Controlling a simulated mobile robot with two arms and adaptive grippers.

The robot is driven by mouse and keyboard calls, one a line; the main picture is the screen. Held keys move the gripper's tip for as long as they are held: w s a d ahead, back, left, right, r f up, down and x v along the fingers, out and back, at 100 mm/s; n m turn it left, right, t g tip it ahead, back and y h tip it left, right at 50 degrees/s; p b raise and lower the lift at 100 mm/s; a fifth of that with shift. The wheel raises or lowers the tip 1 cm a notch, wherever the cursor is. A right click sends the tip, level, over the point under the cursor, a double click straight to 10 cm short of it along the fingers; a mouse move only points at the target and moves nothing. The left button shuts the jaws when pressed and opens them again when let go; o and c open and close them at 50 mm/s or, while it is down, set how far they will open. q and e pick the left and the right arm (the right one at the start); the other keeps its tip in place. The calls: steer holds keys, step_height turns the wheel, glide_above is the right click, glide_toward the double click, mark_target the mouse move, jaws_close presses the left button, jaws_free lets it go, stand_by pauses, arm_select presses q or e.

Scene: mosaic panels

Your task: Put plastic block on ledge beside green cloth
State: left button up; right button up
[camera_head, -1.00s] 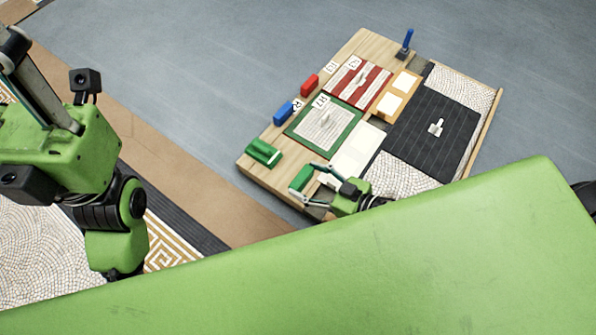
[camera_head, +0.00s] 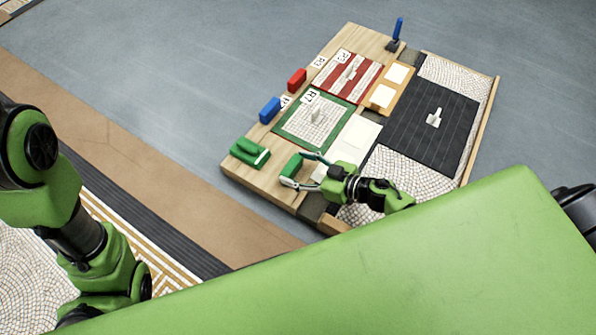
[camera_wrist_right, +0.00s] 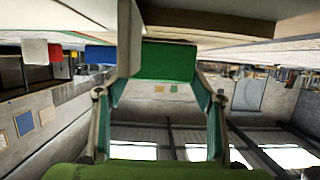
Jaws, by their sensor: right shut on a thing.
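My right gripper (camera_head: 296,172) is shut on a green plastic block (camera_head: 291,165), its fingers at the block's two ends. In the wrist view the block (camera_wrist_right: 166,61) sits between the fingers, close to a pale surface at the top of the picture. The folded green cloth (camera_head: 250,152) lies on the wooden ledge (camera_head: 262,182) along the board's left side. The held block is to the right of the cloth, with bare wood between them. I cannot tell whether the block touches the ledge. My left gripper is out of view.
A blue block (camera_head: 270,110) and a red block (camera_head: 297,79) stand farther along the ledge. A green-framed panel (camera_head: 283,130), a red striped panel (camera_head: 325,84) and a dark panel (camera_head: 405,120) lie on the board. A blue upright peg (camera_head: 398,28) is at the far corner.

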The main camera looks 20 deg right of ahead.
steer(key=shift+f, duration=0.1)
steer(key=shift+f, duration=0.2)
steer(key=o, duration=1.1)
steer(key=shift+r, duration=0.15)
